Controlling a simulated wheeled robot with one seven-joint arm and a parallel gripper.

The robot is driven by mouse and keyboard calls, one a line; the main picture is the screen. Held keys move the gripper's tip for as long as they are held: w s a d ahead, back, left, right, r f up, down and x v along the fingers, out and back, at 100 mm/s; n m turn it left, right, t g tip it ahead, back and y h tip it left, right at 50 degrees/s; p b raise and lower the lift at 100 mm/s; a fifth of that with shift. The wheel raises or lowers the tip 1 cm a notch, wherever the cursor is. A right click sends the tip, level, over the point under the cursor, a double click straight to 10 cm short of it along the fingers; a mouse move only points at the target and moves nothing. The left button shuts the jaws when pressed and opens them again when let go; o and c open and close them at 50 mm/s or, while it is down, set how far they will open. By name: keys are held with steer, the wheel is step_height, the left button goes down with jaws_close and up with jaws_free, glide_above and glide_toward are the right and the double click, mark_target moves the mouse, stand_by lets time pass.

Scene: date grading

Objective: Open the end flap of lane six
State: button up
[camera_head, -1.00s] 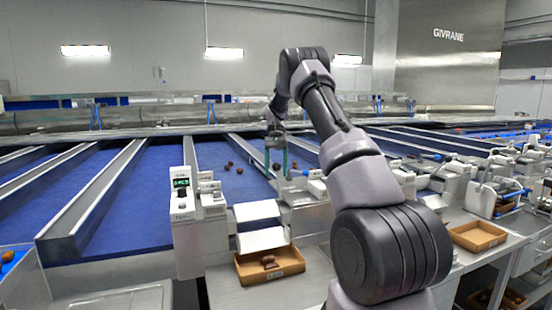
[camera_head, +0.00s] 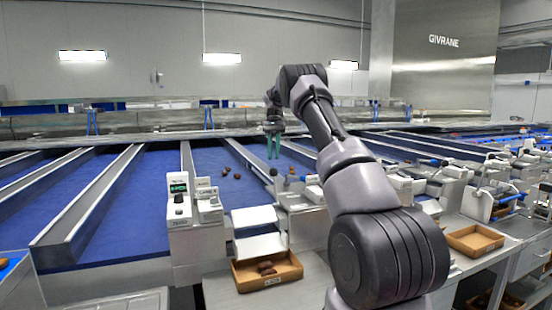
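My gripper (camera_head: 273,147) hangs over the blue lanes right of centre, with two green fingers pointing down and a narrow gap between them. Nothing shows between the fingers. Blue lanes (camera_head: 225,160) are split by metal dividers (camera_head: 100,190). No lane number is readable, so I cannot tell which lane is six. My arm hides some lane ends.
A white control unit (camera_head: 180,215) with a green display stands left of the plates. Another cardboard box (camera_head: 475,240) sits on the bench at right. White devices with blue parts (camera_head: 500,170) crowd the right side. Air above the left lanes is clear.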

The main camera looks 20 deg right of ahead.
mark_target(277, 172)
steer(key=s+y, duration=0.1)
steer(key=s+n+y, duration=0.1)
steer(key=s+y, duration=0.1)
steer(key=s+f+y, duration=0.1)
steer(key=s, duration=0.1)
steer(key=shift+d+f+n+t, duration=0.1)
steer(key=shift+d+n+t, duration=0.2)
steer(key=shift+d, duration=0.1)
jaws_close()
steer(key=s+d+f+m+t+y, duration=0.1)
steer(key=s+d+m+t, duration=0.25)
steer(key=s+t, duration=0.45)
steer(key=s+d+m+t, duration=0.3)
steer(key=s+m+t, duration=0.25)
steer(key=t, duration=0.45)
steer(key=shift+n, duration=0.3)
steer(key=x, duration=1.3)
steer(key=shift+w+a+f, duration=0.15)
steer(key=shift+f, duration=0.25)
steer(key=w, duration=0.3)
steer(key=shift+w+f, duration=0.15)
steer(key=shift+f, duration=0.05)
